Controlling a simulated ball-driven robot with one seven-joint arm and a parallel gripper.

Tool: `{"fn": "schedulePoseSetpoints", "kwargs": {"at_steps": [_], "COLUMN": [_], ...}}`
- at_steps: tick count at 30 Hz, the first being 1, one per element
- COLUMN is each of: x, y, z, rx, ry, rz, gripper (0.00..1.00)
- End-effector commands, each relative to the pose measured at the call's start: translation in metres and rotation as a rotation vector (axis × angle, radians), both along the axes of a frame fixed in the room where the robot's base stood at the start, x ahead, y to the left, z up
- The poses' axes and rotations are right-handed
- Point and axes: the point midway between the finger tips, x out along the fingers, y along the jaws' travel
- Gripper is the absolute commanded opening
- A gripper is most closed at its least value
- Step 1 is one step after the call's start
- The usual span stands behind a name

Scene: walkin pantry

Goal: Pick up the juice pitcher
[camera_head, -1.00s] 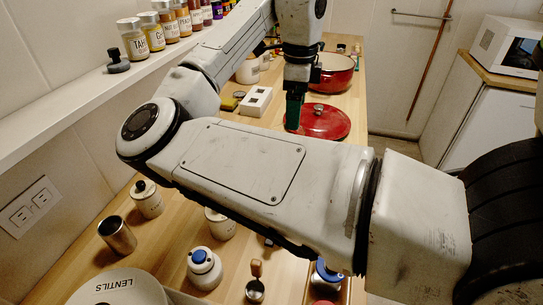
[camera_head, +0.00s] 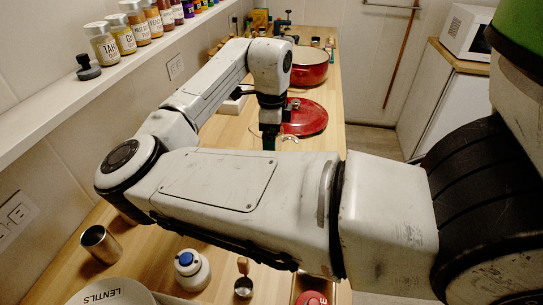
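I cannot make out a thing that is clearly the juice pitcher; my arm hides much of the wooden counter (camera_head: 330,125). A white bottle with a blue cap (camera_head: 192,270) stands upright on the near counter. My gripper (camera_head: 268,143) points down over the far counter, just left of a red lid (camera_head: 306,118). Its fingertips are mostly hidden behind my forearm, so its opening does not show. I see nothing held in it.
A red pot (camera_head: 309,68) stands beyond the lid. A metal cup (camera_head: 100,245), a lentils container (camera_head: 115,293) and a small scoop (camera_head: 243,284) are near. A shelf of labelled jars (camera_head: 122,35) runs along the left wall. Floor is clear at right.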

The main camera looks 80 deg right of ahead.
Motion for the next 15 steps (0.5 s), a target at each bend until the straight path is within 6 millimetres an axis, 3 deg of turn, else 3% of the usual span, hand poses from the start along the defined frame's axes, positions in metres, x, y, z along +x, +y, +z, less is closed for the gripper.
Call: {"fn": "schedulePoseSetpoints", "kwargs": {"at_steps": [6, 15], "x": [0.0001, 0.0002], "y": [-0.0001, -0.0001], "z": [-0.0009, -0.0005], "rx": [0.0, 0.0], "ry": [0.0, 0.0], "rz": [0.001, 0.001], "gripper": [1.0, 0.71]}}
